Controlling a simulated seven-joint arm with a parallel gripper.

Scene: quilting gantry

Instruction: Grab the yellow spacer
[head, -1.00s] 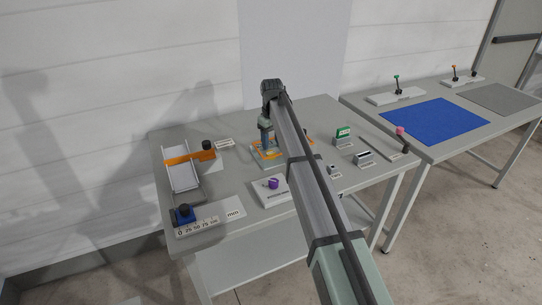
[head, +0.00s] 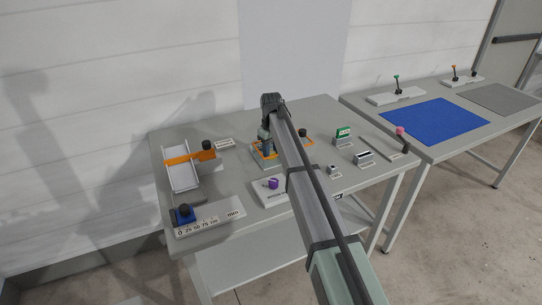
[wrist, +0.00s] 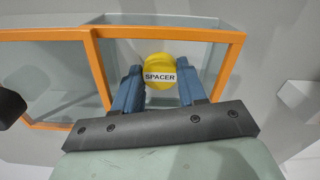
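The yellow spacer (wrist: 160,70) is a round piece with a white "SPACER" label. In the wrist view it sits inside a clear-walled bin with an orange rim (wrist: 172,33). My gripper (wrist: 159,80) is open, with one blue finger on each side of the spacer. The fingers are very near its sides; contact cannot be made out. In the head view my gripper (head: 267,150) points down at the orange-rimmed bin (head: 257,160) at the table's middle, and my arm hides part of it. The spacer cannot be seen there.
A dark knob (wrist: 10,103) stands at the left in the wrist view. On the table are a white tray with an orange bar (head: 188,158), a purple knob (head: 273,184), a blue block on a scale (head: 184,214) and a green-faced block (head: 343,134). A second table (head: 470,148) stands right.

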